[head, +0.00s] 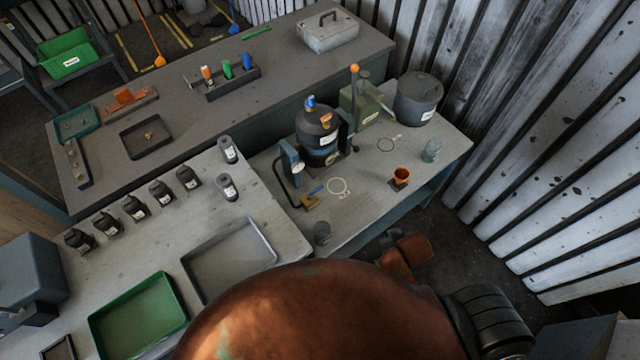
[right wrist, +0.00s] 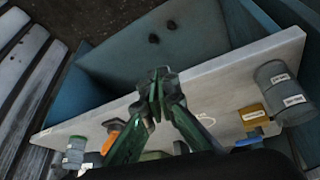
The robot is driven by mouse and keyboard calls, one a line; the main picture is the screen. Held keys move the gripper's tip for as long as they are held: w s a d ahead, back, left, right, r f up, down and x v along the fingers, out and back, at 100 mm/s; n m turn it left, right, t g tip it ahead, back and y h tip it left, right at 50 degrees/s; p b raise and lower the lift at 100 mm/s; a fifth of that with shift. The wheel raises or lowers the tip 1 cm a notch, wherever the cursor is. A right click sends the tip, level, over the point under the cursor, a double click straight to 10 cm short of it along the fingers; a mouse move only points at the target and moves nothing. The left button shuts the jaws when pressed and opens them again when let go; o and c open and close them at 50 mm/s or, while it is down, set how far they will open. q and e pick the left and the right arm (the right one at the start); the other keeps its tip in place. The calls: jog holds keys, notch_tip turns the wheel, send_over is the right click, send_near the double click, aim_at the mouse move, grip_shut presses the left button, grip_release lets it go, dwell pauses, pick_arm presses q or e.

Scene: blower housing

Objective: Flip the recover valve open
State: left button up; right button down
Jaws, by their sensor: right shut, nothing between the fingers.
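A dark round tank unit (head: 318,128) stands on the right-hand grey table, with a pale label on its front. A blue valve-like piece (head: 310,102) and an orange piece (head: 327,119) sit on its top. A brass block (head: 310,202) with a blue handle (head: 316,190) lies at its foot. I cannot read which part is the recover valve or tell its position. My right gripper (right wrist: 156,84) is shut and empty in the right wrist view, in front of the table's edge. In the head view it is hidden, apart from the tank. My left gripper is not in view.
A gauge stand (head: 291,163) stands left of the tank. Corrugated walls (head: 560,120) close the right side.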

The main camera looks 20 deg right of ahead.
jog(key=w+a+r+n+t+y, duration=0.1)
jog(key=w+a+r, duration=0.1)
jog(key=w+r, duration=0.15)
jog(key=w+a+r+t, duration=0.1)
jog(key=w+a+r, duration=0.2)
jog(key=w, duration=0.2)
jog(key=n+t+y, duration=0.2)
jog(key=t+y, duration=0.1)
send_near(319, 188)
notch_tip(319, 188, up, 4)
jog(key=w, duration=0.3)
jog(key=shift+a+r, duration=0.1)
jog(key=shift+a, duration=0.4)
jog(key=b+x, duration=0.1)
jog(key=x, duration=0.9)
jog(key=shift+w+a, duration=0.1)
jog(key=shift+w, duration=0.1)
jog(key=shift+s+d+f, duration=0.3)
jog(key=shift+s+f, duration=0.25)
jog(key=shift+s, duration=0.3)
jog(key=shift+s+d+f, duration=0.3)
jog(key=shift+s+f, duration=0.2)
jog(key=shift+s, duration=0.3)
